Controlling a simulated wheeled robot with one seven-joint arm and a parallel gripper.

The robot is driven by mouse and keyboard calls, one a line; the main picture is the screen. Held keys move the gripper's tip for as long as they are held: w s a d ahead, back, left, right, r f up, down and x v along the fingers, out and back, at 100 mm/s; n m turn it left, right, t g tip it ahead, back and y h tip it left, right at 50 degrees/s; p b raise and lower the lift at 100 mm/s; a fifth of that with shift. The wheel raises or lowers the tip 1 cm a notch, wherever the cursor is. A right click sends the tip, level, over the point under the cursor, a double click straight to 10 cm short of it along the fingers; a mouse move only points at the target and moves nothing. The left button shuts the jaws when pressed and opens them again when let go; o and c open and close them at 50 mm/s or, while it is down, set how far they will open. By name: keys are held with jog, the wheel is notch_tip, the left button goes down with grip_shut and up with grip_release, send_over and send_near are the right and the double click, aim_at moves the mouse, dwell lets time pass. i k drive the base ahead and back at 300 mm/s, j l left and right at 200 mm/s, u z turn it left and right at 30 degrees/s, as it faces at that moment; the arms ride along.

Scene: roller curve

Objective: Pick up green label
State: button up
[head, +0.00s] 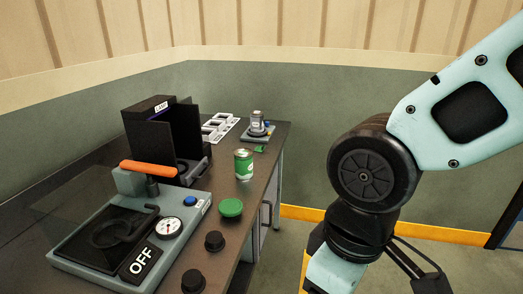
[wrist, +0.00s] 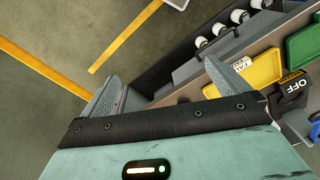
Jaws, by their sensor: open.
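In the head view a small flat green piece (head: 260,149) lies on the bench by a small grey device; it may be the green label, but it is too small to tell. A green can with a white band (head: 244,167) stands upright nearer on the bench. A green round disc (head: 231,207) lies in front of it. My gripper (wrist: 165,88) is open and empty in the wrist view, its fingers wide apart over the floor and the edge of a bench. In the head view my arm is at the right, away from these green things.
A grey press with an orange handle (head: 150,168) and an OFF plate (head: 141,260) fills the near bench (head: 262,182). A black box (head: 150,120) and white rack (head: 220,125) stand behind. The wrist view shows a yellow tray (wrist: 254,72) and a green tray (wrist: 303,42).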

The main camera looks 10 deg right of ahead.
aim_at(259, 149)
jog(key=u, duration=3.6)
jog(key=l+z, duration=0.15)
jog(key=z, duration=1.05)
jog(key=l+z, duration=0.25)
jog(key=l, duration=0.15)
jog(key=l+z, duration=0.3)
jog(key=l, duration=0.15)
jog(key=i+l+z, duration=0.1)
jog(key=l+z, duration=0.15)
jog(key=l, duration=0.15)
jog(key=i+l+z, duration=0.1)
jog(key=l+z, duration=0.2)
jog(key=i+l+z, duration=0.25)
jog(key=l, duration=0.2)
jog(key=i+l, duration=0.15)
jog(key=l, duration=0.2)
jog(key=i+l, duration=0.15)
jog(key=l, duration=0.2)
jog(key=i+l, duration=0.15)
jog(key=l, duration=0.2)
jog(key=i+l+z, duration=0.1)
jog(key=l, duration=0.25)
jog(key=i, duration=0.05)
